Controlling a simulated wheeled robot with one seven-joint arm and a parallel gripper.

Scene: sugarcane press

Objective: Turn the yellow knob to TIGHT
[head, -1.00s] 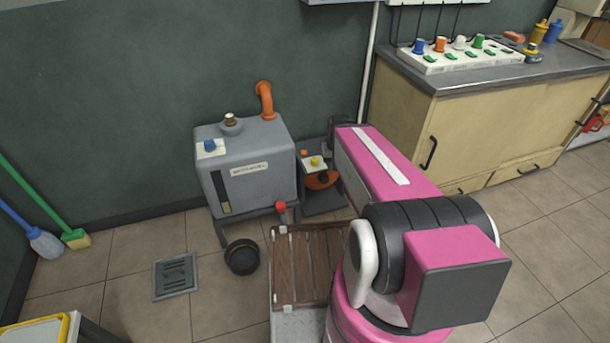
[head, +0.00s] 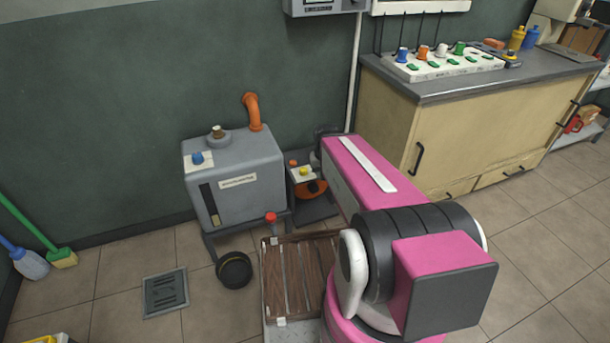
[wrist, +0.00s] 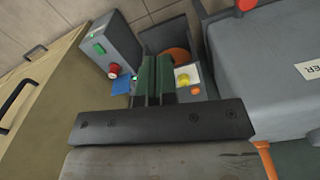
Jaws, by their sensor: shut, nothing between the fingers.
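The yellow knob (head: 304,171) sits on a white plate of the small machine with an orange part, beside the grey tank. It also shows in the wrist view (wrist: 182,79), just right of my gripper's fingers. My gripper (wrist: 155,62) is shut and empty, its two dark fingers together. The fingers look apart from the knob in the picture, though the depth between them is hard to judge. In the head view my gripper is hidden behind my pink arm. I cannot read the marks around the knob.
The grey tank (head: 237,179) with an orange pipe (head: 252,110) stands left of the knob. A slatted wooden rack (head: 298,276) and a black bowl (head: 234,270) are in front. A control box (wrist: 109,43) with green and red buttons is near my fingers. A cream cabinet (head: 480,140) stands at right.

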